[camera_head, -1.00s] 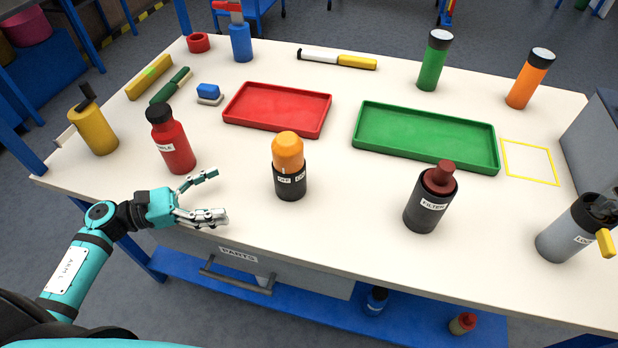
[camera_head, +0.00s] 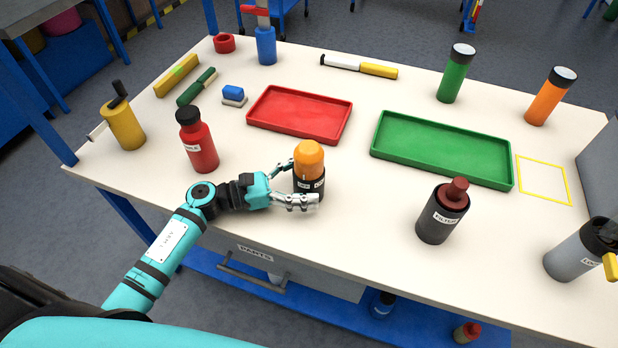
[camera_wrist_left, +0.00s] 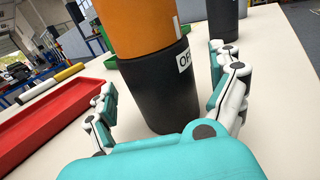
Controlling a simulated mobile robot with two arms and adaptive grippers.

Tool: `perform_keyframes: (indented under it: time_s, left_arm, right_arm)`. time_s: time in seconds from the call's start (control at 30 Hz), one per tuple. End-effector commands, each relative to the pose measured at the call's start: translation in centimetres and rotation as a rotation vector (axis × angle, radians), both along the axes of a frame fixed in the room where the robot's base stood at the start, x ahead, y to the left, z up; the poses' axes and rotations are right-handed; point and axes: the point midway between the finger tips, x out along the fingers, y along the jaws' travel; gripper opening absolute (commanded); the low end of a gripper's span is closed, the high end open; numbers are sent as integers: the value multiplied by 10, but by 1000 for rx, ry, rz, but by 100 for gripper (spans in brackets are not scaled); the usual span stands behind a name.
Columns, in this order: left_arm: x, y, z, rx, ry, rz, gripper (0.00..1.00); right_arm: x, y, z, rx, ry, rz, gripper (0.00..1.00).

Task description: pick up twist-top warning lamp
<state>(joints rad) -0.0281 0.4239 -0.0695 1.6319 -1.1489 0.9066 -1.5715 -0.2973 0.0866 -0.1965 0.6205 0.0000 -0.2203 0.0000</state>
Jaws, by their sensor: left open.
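The twist-top warning lamp (camera_head: 309,162) stands upright on the white table, with an orange top and a black base with small labels. In the left wrist view the lamp (camera_wrist_left: 155,75) fills the middle, and part of the word on its label is out of sight. My left gripper (camera_head: 298,184) is open, with its fingers on either side of the black base. In the left wrist view the fingers of the left gripper (camera_wrist_left: 165,100) flank the base, and a gap shows on each side. My right gripper is not in view.
A red bottle (camera_head: 198,143) stands left of the lamp. A red tray (camera_head: 300,135) lies behind it and a green tray (camera_head: 442,158) behind to the right. A dark cylinder with a reddish top (camera_head: 441,215) stands to the right. The table between is clear.

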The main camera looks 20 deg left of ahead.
Motion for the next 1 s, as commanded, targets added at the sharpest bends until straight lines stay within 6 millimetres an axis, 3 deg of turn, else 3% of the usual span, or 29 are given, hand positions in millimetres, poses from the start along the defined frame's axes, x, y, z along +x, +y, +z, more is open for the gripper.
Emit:
perform_keyframes:
  time_s: [0.13,0.37,0.9,1.0]
  left_arm:
    - [6,-11,1,0,0,-1,93]
    - [7,-11,0,1,1,-1,93]
    - [7,-11,0,1,0,-1,22]
    - [7,-11,1,0,-2,-1,16]
  right_arm:
    - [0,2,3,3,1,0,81]
    - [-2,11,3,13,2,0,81]
    - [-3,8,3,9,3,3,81]
    - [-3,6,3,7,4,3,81]
